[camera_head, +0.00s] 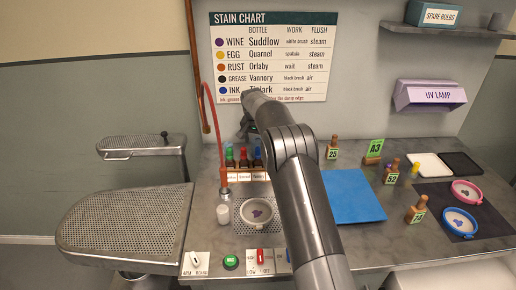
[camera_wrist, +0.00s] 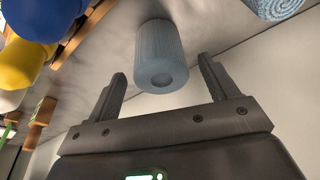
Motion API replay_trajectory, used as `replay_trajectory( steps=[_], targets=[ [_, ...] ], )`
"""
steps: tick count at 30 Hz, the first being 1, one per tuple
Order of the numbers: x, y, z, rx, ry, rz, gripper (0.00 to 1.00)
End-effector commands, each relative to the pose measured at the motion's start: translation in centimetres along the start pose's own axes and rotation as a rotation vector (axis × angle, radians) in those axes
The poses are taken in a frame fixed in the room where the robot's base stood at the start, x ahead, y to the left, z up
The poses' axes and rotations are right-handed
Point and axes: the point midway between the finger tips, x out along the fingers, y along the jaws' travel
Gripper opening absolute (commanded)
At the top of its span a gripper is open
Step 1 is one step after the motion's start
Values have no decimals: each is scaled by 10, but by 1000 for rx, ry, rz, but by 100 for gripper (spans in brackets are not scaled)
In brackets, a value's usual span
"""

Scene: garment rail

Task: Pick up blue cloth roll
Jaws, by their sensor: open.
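The blue cloth roll (camera_wrist: 160,52) is a pale blue, ribbed cylinder with a round end facing me in the wrist view. It stands apart, just beyond and between the two fingers of my gripper (camera_wrist: 162,72). My gripper is open and empty, with a clear gap on each side of the roll. In the head view my arm covers the area around my gripper, and I cannot make out the roll there.
Blue and yellow rounded objects (camera_wrist: 22,62) lie close at the left of the wrist view; another pale blue textured piece (camera_wrist: 276,7) is at top right. In the head view, capped bottles (camera_head: 243,158), a blue mat (camera_head: 352,196) and round hoops (camera_head: 460,222) occupy the bench.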

Motion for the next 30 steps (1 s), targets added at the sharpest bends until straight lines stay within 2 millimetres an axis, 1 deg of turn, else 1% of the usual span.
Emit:
replay_trajectory(
  steps=[1,3,6,13,14,30],
  targets=[
    [10,-1,1,0,-2,1,79],
    [21,-1,1,0,-3,2,79],
    [32,-1,0,1,0,0,79],
    [34,-1,0,1,0,0,79],
    [34,-1,0,1,0,0,78],
    [34,-1,0,1,0,0,33]
  ],
)
